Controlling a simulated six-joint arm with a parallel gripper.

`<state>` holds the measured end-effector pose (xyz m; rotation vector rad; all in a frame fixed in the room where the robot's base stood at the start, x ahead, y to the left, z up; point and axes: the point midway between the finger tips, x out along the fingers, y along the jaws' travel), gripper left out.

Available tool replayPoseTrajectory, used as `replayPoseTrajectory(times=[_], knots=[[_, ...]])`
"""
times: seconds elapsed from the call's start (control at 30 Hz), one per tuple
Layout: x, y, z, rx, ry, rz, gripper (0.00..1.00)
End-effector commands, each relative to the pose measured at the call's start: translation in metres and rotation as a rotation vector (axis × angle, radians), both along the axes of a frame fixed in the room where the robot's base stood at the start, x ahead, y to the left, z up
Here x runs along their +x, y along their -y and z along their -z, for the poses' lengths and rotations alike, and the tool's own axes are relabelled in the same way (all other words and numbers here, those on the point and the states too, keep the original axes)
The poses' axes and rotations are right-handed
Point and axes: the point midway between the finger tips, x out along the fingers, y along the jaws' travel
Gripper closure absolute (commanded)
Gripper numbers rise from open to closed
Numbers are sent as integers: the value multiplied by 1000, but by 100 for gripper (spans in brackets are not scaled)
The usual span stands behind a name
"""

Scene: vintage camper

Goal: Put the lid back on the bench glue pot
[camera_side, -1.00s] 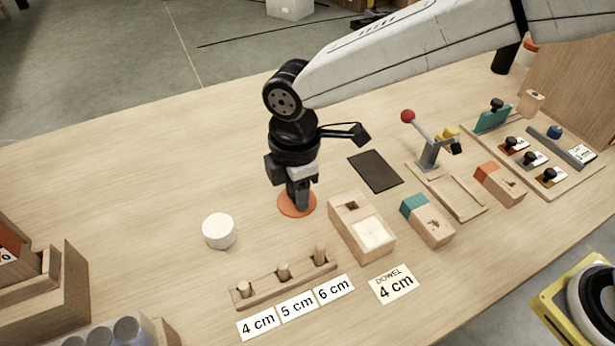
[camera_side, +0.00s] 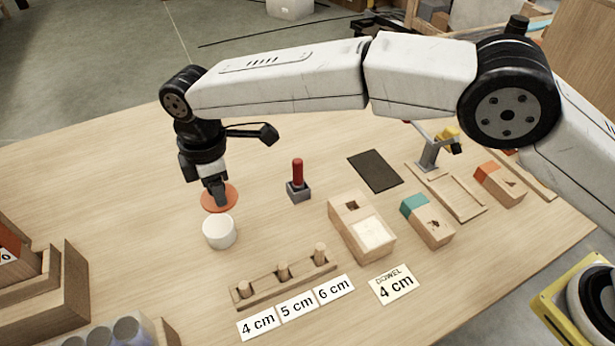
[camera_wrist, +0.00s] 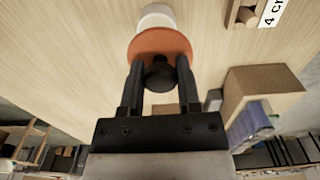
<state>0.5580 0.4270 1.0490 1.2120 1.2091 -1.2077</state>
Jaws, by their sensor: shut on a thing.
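The lid (camera_side: 212,203) is a flat orange-red disc, and it also shows in the wrist view (camera_wrist: 158,42) with a dark round knob. My gripper (camera_side: 219,196) is shut on the lid's knob; in the wrist view its two fingers (camera_wrist: 160,75) stand on either side of it. The glue pot (camera_side: 219,233) is a white round pot standing on the bench. In the side view the lid is just above the pot's far edge in the picture; in the wrist view the pot (camera_wrist: 157,14) shows beyond the lid, partly covered by it. I cannot tell the exact gap.
A red-handled tool in a grey block (camera_side: 298,187) stands right of the lid. A dowel rack (camera_side: 285,282) lies in front, with a wooden box (camera_side: 361,228) to its right. Wooden stepped blocks (camera_side: 50,295) stand at the lower left. The bench left of the pot is clear.

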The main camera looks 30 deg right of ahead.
Motion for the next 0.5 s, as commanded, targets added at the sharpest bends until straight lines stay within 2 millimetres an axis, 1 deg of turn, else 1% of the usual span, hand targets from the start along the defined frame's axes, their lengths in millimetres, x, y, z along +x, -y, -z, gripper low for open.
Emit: replayPoseTrajectory(times=[0.1,0.2,0.5], knots=[[4,-9,4,0,0,-1,100],[5,-13,6,0,0,-1,100],[7,-18,7,0,0,-1,100]])
